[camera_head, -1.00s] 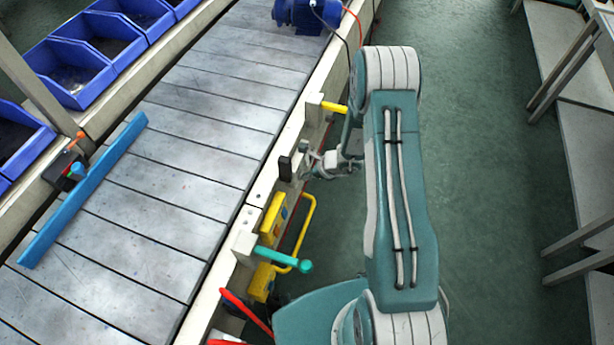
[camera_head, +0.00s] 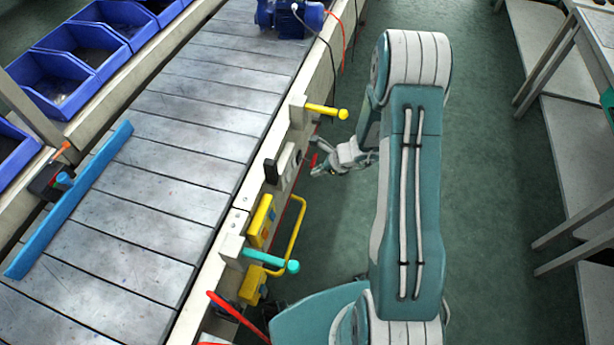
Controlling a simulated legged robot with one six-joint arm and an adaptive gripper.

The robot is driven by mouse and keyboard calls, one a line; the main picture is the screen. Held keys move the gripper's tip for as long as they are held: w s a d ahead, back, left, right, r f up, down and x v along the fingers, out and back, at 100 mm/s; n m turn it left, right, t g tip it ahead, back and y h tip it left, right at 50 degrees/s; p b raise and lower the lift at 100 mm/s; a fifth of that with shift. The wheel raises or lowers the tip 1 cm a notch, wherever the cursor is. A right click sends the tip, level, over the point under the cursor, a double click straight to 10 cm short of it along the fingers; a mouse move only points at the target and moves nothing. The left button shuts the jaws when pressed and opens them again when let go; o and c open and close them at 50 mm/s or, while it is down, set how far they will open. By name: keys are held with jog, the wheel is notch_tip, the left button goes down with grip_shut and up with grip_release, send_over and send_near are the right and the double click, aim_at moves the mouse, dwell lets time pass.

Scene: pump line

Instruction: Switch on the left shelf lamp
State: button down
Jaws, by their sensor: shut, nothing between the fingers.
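I cannot make out a shelf lamp or a marked lamp switch in this view. A pale panel (camera_head: 287,160) on the conveyor's side frame carries small dark parts, too small to read. A black block (camera_head: 270,171) stands beside it. A small red part (camera_head: 313,160) shows between the panel and my gripper. My gripper (camera_head: 317,171) is shut and empty, just right of the panel and apart from it.
A yellow handle (camera_head: 326,111) and a teal handle (camera_head: 275,260) stick out from the conveyor frame. A yellow rail (camera_head: 297,232) curves out below the panel. Blue bins (camera_head: 62,80) line the far side. Green floor (camera_head: 490,150) is open to the right.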

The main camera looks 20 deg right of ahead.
jog(key=v, duration=0.4)
jog(key=shift+a+r, duration=0.3)
jog(key=shift+r, duration=0.1)
jog(key=shift+d, duration=0.15)
jog(key=shift+s+f+h, duration=0.2)
jog(key=shift+f+h, duration=0.2)
jog(key=shift+f, duration=0.25)
